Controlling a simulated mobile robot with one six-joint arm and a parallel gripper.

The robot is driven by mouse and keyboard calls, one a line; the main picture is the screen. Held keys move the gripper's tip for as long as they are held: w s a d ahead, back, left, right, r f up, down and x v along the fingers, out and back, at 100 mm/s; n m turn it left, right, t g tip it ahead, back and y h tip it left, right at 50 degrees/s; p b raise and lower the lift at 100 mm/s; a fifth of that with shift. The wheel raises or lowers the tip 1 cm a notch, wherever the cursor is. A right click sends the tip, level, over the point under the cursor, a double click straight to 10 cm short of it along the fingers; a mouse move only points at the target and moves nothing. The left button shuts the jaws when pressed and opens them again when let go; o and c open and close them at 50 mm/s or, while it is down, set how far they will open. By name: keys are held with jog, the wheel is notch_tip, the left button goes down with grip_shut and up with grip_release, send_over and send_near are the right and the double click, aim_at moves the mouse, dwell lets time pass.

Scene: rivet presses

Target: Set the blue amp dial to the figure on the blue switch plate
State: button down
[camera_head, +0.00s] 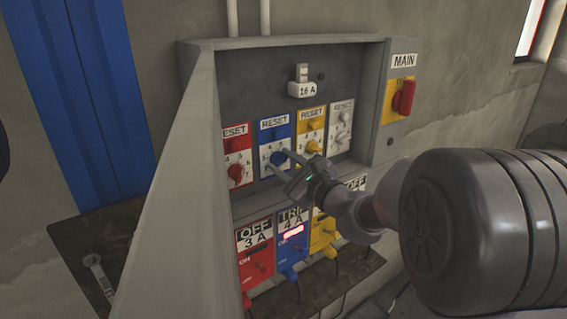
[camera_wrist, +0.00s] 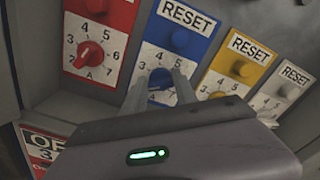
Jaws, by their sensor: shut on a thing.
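The blue amp dial (camera_head: 278,159) is a round blue knob on a white scale under a blue RESET label. My gripper (camera_head: 279,161) is shut on this dial, one finger on each side. The wrist view shows the dial (camera_wrist: 160,84) between the two fingers, with 4 and 5 readable above it. The fingers hide the lower scale, and I cannot tell where its pointer stands. The blue switch plate (camera_head: 294,249) is in the lower row, with a label that reads TRI, partly cut off, and 4 A. A red lamp glows on it.
A red dial (camera_wrist: 90,54) is left of the blue one; yellow (camera_wrist: 217,95) and white dials are to the right. The grey cabinet side wall (camera_head: 190,190) stands close on the left. A red MAIN switch (camera_head: 403,97) is upper right. A wrench (camera_head: 98,272) lies lower left.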

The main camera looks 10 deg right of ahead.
jog(key=shift+m, duration=0.3)
jog(key=m+p, duration=0.1)
jog(key=m, duration=0.1)
jog(key=m+p, duration=0.2)
jog(key=shift+d+r+m, duration=0.1)
jog(key=shift+r+m, duration=0.1)
jog(key=shift+m, duration=0.1)
jog(key=m+p, duration=0.4)
jog(key=m, duration=0.1)
jog(key=shift+w+d, duration=0.1)
jog(key=m+p, duration=0.5)
jog(key=shift+d+m, duration=0.1)
jog(key=shift+m, duration=0.3)
jog(key=m+p, duration=0.3)
jog(key=shift+f+m, duration=0.2)
jog(key=shift+m, duration=0.4)
jog(key=c, duration=1)
grip_release()
jog(key=shift+w+f, duration=0.1)
jog(key=shift+o, duration=0.2)
